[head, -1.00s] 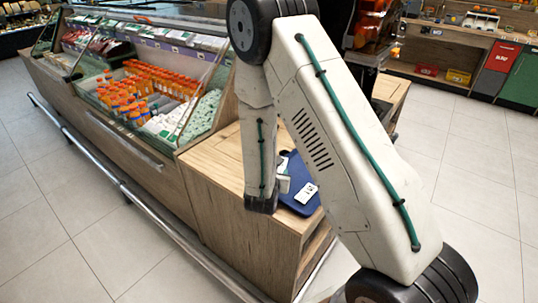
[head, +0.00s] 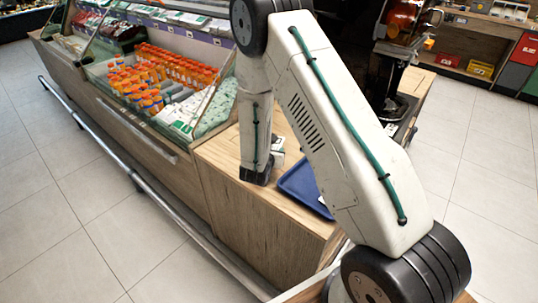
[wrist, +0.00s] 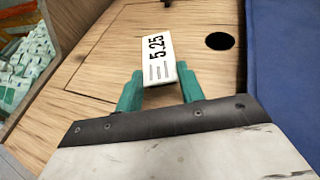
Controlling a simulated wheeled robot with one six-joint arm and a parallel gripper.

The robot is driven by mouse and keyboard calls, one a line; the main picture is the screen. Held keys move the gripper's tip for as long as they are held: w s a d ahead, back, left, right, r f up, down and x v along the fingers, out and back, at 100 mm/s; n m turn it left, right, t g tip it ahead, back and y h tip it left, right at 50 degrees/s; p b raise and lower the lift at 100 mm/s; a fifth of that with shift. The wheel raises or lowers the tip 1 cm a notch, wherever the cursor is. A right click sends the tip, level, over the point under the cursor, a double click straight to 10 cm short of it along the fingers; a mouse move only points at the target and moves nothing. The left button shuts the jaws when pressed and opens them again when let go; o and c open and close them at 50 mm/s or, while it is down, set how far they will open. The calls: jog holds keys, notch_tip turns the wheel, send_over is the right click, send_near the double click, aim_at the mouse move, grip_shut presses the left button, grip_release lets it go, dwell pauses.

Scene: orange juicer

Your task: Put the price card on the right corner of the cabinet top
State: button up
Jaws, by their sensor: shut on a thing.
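The price card (wrist: 158,62), white with "5.25" in black, stands out in front of my gripper (wrist: 160,88) in the wrist view. The green fingertips are shut on its near end. The card is over the wooden cabinet top (wrist: 95,70); I cannot tell whether it touches the wood. In the head view my gripper (head: 277,151) is small and partly hidden behind my arm, over the cabinet top (head: 216,157) between the glass case and the blue tray. The card is not clear there.
The blue tray (head: 297,184) lies on the cabinet top, right of my gripper; it also fills the wrist view's right side (wrist: 285,55). A white item (head: 322,199) on it is mostly hidden by my arm. A round dark hole (wrist: 219,41) is in the wood. The glass case (head: 165,90) stands left.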

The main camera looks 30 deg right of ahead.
jog(key=shift+s+d+f, duration=0.2)
jog(key=shift+f, duration=0.3)
jog(key=shift+s+d+f, duration=0.15)
jog(key=shift+s+f, duration=0.05)
jog(key=shift+f, duration=0.3)
jog(key=shift+w+a+f, duration=0.1)
jog(key=shift+a+f, duration=0.15)
jog(key=shift+f, duration=0.05)
jog(key=shift+f, duration=0.15)
jog(key=o, duration=1)
jog(key=shift+c, duration=0.2)
